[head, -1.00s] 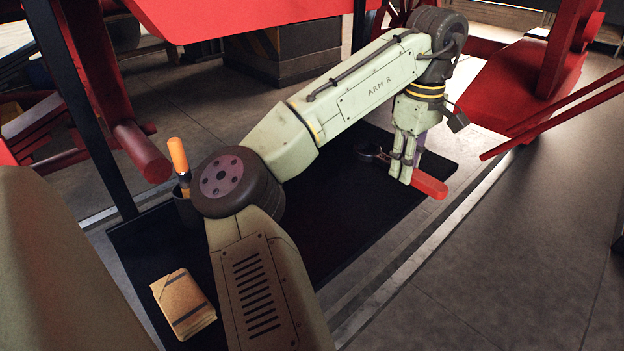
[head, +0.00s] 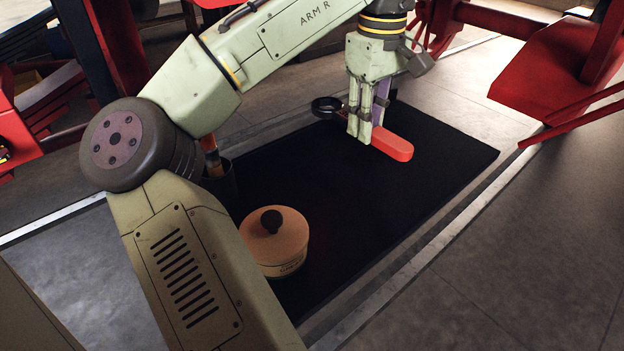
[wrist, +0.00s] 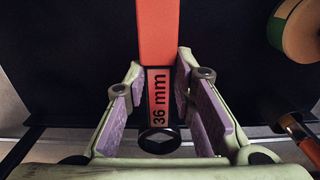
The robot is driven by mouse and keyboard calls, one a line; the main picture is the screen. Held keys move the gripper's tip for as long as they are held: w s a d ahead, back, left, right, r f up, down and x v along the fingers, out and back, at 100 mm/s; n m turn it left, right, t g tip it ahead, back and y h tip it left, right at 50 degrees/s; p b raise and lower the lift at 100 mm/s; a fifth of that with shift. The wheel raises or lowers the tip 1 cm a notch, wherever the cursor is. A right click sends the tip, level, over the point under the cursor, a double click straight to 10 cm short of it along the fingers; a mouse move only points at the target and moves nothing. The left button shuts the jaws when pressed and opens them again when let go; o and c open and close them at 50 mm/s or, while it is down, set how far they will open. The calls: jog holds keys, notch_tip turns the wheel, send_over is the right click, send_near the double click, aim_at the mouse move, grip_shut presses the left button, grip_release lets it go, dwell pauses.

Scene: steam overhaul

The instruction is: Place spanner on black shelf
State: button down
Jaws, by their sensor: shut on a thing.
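The spanner has a red handle (head: 392,143) and a dark ring end (head: 327,107). My gripper (head: 368,128) is shut on its middle, fingers pointing down. In the wrist view the spanner (wrist: 157,38) runs between the two purple-padded fingers (wrist: 158,88), with "36 mm" printed on its shank and the ring nearest the camera. The black shelf (head: 330,190) lies beneath the spanner. I cannot tell whether the spanner touches it or hangs just above.
A round tan tin with a black knob (head: 276,243) stands on the shelf's near part, partly behind my arm. A dark cup (head: 222,187) holds an orange-handled tool (head: 211,155). Red machine frames (head: 560,80) stand at the back right. The shelf's right part is clear.

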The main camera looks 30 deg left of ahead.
aim_at(358, 181)
jog(key=shift+s+a+f, duration=0.1)
jog(key=shift+s+f, duration=0.1)
notch_tip(358, 181, down, 9)
jog(key=shift+f+p, duration=0.2)
jog(key=shift+p, duration=0.15)
jog(key=shift+f, duration=0.1)
jog(key=c, duration=1.3)
grip_release()
jog(key=shift+c, duration=0.2)
notch_tip(358, 181, up, 12)
jog(key=shift+r+b, duration=0.1)
jog(key=shift+b, duration=0.3)
